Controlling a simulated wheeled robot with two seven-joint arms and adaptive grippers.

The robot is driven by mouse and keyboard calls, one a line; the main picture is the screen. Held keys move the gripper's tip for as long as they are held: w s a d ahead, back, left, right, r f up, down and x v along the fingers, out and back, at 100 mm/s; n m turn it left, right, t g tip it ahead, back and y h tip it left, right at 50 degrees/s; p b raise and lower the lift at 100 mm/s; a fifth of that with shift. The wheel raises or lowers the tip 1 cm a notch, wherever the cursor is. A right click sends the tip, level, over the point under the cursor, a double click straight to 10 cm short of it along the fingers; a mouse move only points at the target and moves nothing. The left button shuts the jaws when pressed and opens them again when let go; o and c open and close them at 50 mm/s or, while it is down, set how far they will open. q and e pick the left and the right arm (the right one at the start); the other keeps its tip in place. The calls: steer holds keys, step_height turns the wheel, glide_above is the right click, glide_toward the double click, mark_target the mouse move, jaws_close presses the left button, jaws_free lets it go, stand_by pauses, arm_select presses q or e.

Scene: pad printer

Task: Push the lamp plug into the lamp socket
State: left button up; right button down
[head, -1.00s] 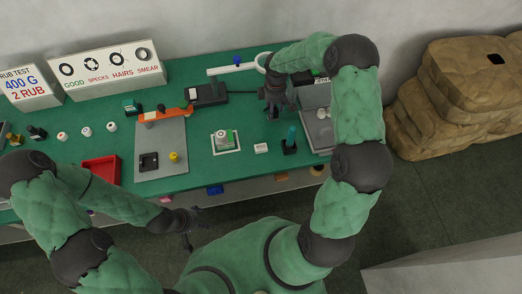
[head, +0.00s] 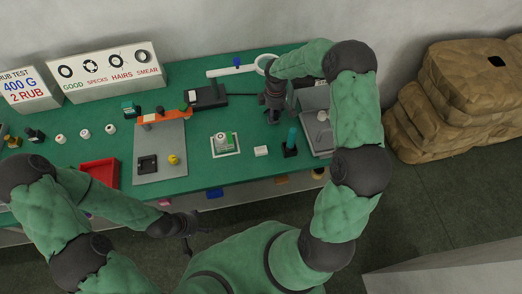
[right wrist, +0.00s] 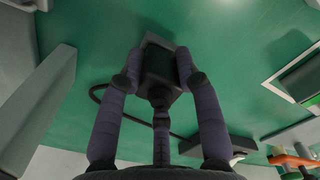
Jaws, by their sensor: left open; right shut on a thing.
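My right gripper (head: 272,112) is over the back right of the green bench. In the right wrist view its fingers (right wrist: 160,78) are shut around a dark block, which seems to be the lamp plug (right wrist: 157,60). A black cable curves behind the fingers towards the dark lamp base (right wrist: 220,147). In the head view the lamp base (head: 208,98) stands left of this gripper. I cannot make out the lamp socket apart from the dark block; the fingers and arm cover that spot. My left gripper (head: 190,226) is open and empty, in front of the bench.
The lamp's white arm and ring (head: 232,71) reach close to my right forearm. A grey machine (head: 318,125) and a teal-topped holder (head: 291,144) stand close on the right. A white block (head: 261,151) and a framed pad (head: 224,145) lie in front. Bare green bench lies between.

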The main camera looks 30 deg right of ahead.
steer(key=shift+r+p, duration=2.4)
steer(key=shift+r, duration=1.15)
arm_select(q)
step_height(320, 180, up, 5)
steer(key=shift+f, duration=0.1)
steer(key=shift+f, duration=0.15)
arm_select(e)
steer(key=shift+s+a+f, duration=0.1)
